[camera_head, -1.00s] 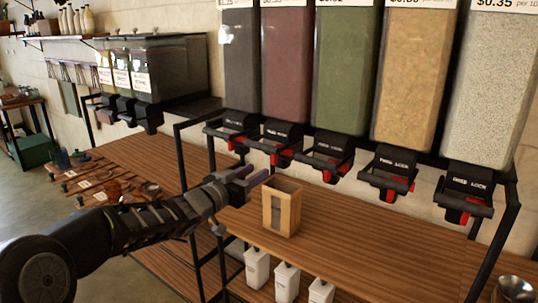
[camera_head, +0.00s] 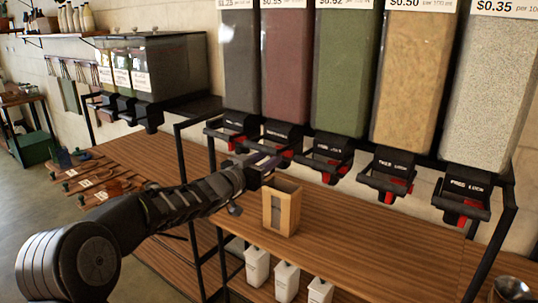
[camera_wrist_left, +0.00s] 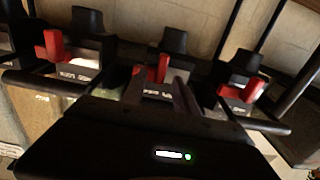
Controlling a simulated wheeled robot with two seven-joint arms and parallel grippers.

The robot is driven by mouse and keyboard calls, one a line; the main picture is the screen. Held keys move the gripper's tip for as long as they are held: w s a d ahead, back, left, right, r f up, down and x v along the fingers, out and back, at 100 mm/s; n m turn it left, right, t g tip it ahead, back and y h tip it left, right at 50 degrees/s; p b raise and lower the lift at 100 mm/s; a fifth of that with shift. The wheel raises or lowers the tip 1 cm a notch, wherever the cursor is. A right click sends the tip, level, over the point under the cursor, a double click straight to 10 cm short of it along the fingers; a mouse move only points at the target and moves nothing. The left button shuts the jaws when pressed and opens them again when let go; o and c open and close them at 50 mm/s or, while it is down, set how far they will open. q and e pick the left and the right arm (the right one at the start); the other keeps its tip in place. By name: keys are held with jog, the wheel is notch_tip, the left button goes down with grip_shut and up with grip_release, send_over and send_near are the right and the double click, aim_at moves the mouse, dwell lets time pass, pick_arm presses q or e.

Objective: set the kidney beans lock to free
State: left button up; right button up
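The dark red bin (camera_head: 286,75) is likely the kidney beans; its name is not readable. Its black dispenser with a red lever (camera_head: 287,153) hangs below it, partly behind my left gripper (camera_head: 268,164). In the left wrist view, a middle dispenser has a white-lettered lock plate and a red lever (camera_wrist_left: 162,68). The fingers of my left gripper (camera_wrist_left: 160,90) reach up to this dispenser, apart, with the lever close to their tips. I cannot tell whether they touch it. My right gripper is not in view.
Neighbouring dispensers with red levers stand close on both sides, one under the grey bin (camera_head: 240,70) and one under the green bin (camera_head: 346,75). An open wooden box (camera_head: 290,213) stands on the wooden shelf (camera_head: 350,240) just below my gripper.

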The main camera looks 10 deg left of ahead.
pick_arm(q)
jog(key=shift+w+d, duration=0.2)
jog(key=shift+w, duration=0.3)
grip_shut()
dwell(1.1)
